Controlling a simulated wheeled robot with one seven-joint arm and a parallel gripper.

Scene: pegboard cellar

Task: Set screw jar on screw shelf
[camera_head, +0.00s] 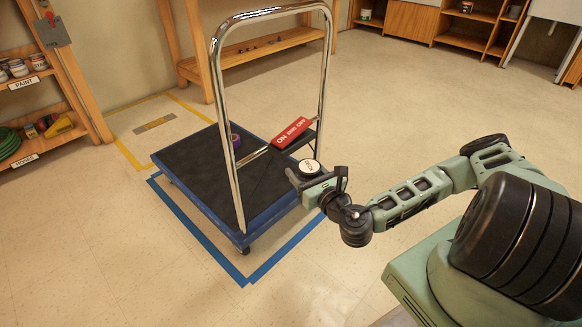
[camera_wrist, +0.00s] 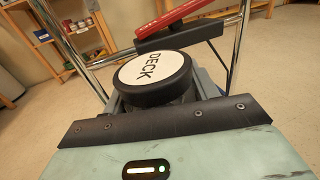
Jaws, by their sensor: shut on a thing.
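My gripper (camera_head: 311,180) is shut on a round jar (camera_head: 309,166) with a black rim and a white top. In the wrist view the jar's top (camera_wrist: 152,77) reads "DECK"; its body is mostly hidden by the lid and my gripper. The jar is held up in front of the cart's chrome handle. No shelf with a readable screw label shows. The left shelf unit carries the labels "PAINT" (camera_head: 24,83) and "HOSES" (camera_head: 25,160).
A blue platform cart (camera_head: 192,192) with a tall chrome handle (camera_head: 218,95) stands close by. A red lettered sign (camera_head: 291,133) is on its handle, and a purple roll (camera_head: 235,140) lies on its deck. A wooden bench (camera_head: 262,47) and cabinets (camera_head: 411,20) stand behind. Floor at right is open.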

